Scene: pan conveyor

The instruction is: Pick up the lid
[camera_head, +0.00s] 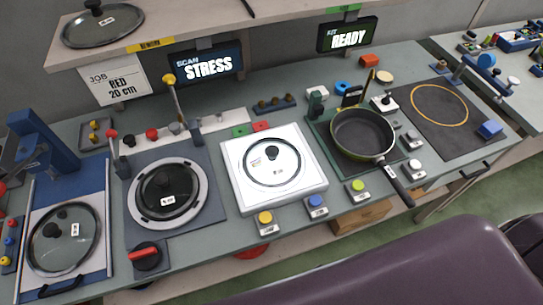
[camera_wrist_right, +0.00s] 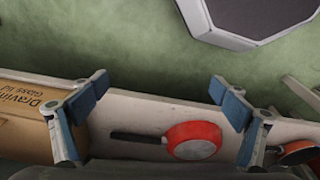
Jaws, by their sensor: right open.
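Several glass lids with black knobs show in the head view. One lid (camera_head: 258,172) lies on a square white plate (camera_head: 236,200) at the middle of the bench. Another lid (camera_head: 149,203) sits on the round grey station to its left. A third lid (camera_head: 52,258) lies on the blue-sided station at far left. A further lid (camera_head: 82,36) rests on the upper shelf. I cannot tell which one is meant. My right gripper (camera_wrist_right: 160,86) is open and empty in the wrist view, away from these lids. My left gripper is not in view.
An open frying pan (camera_head: 358,128) sits on a green mat, its handle toward the front edge. Buttons line the bench front. In the wrist view, a red pan (camera_wrist_right: 193,134) and a cardboard box (camera_wrist_right: 28,110) lie on a pale surface beyond the fingers.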

